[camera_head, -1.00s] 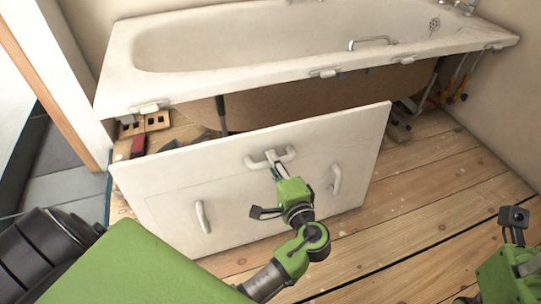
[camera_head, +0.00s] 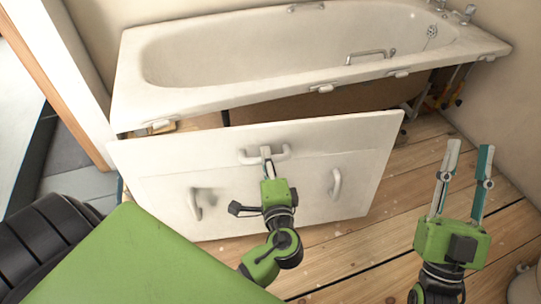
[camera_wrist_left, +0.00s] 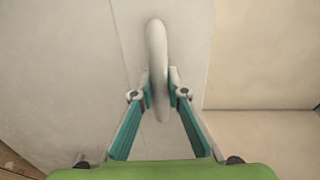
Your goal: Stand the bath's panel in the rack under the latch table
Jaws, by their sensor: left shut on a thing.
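The bath's panel (camera_head: 270,190) is a white board with a handle at its top middle and one handle on each side. It stands tilted in front of the bath (camera_head: 225,95), off its front. My left gripper (camera_head: 266,158) is shut on the panel's top middle handle (camera_head: 282,154); the left wrist view shows the fingers (camera_wrist_left: 159,88) on both sides of this handle (camera_wrist_left: 157,60). My right gripper (camera_head: 464,180) is open and empty, to the right of the panel above the floor. The rack and the latch table are not in view.
Latches (camera_head: 322,89) sit along the bath's front rim. Tools (camera_head: 445,90) stand under the bath's right end. Bare wooden floor (camera_head: 400,215) lies to the right of the panel. A wooden door frame (camera_head: 55,85) is at the left, a wall (camera_head: 510,100) at the right.

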